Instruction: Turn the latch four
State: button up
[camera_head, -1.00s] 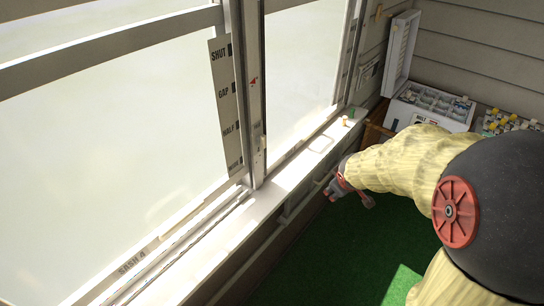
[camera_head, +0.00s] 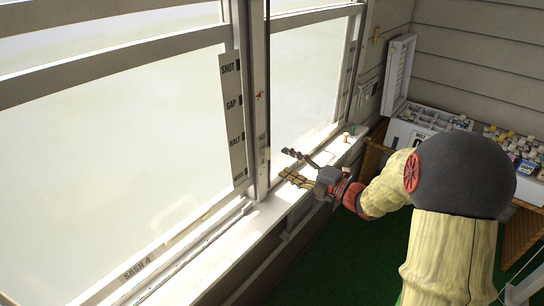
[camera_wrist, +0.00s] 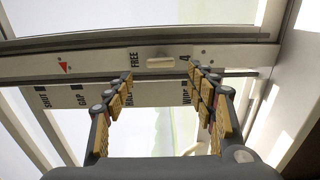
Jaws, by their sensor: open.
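A small pale latch (camera_wrist: 160,62) sits on the window post in the wrist view, lying along it. The word FREE is to its left and a mark that looks like 4 is to its right. A red triangle (camera_wrist: 65,67) is farther left on the post.
A strip (camera_head: 232,118) marked SHUT, GAP, HALF and WIDE hangs beside the post. The lower rail at left is labelled SASH 4 (camera_head: 137,268). A small knob and a green item stand on the sill (camera_head: 316,163). Boxes of bottles (camera_head: 425,125) are at the back right.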

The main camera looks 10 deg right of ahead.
aim_at(270, 155)
jog(key=b+x, duration=0.1)
jog(key=x, duration=0.6)
jog(key=shift+w+a+f, duration=0.1)
jog(key=shift+w, duration=0.1)
jog(key=shift+c, duration=0.3)
jog(key=c, duration=1.1)
jog(key=shift+m, duration=0.3)
jog(key=m+p, duration=0.2)
jog(key=m, duration=0.1)
jog(key=shift+m, duration=0.4)
jog(key=m+p, duration=0.3)
jog(key=m, duration=0.1)
jog(key=m+p, duration=0.4)
jog(key=m, duration=0.1)
jog(key=shift+m+p, duration=1.65)
jog(key=shift+m, duration=0.65)
